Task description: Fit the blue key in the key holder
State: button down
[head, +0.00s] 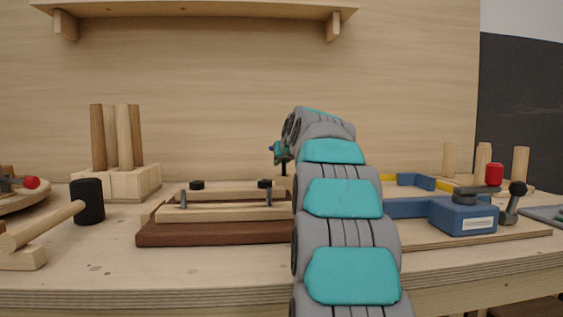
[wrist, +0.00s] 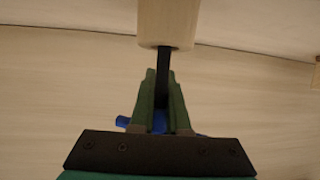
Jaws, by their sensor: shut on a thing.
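My gripper (wrist: 162,100) has its green fingers shut on the blue key (wrist: 159,122), and a blue piece sticks out at the left of the fingers. A dark narrow bar (wrist: 164,68) runs from between the fingers to the end of a pale wooden piece (wrist: 168,25). I cannot tell whether the bar is part of the key or of the holder, or whether it enters the wood. In the head view my gripper (head: 281,152) is small and partly behind my arm, above the workbench. I cannot clearly make out the key holder.
A wooden frame with black knobs on a dark brown base (head: 210,238) lies left of my arm. A black-headed mallet (head: 88,202) and a block with upright pegs (head: 116,182) stand further left. A blue clamp (head: 462,217) lies right. A shelf (head: 200,9) hangs above.

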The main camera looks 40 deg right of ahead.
jog(key=shift+f, duration=0.3)
dwell(0.5)
jog(key=c, duration=0.8)
grip_release()
jog(key=v, duration=0.7)
jog(key=shift+s+a+r+b, duration=0.1)
jog(key=shift+s+a+b, duration=0.05)
jog(key=shift+s+b, duration=0.2)
jog(key=shift+s, duration=0.1)
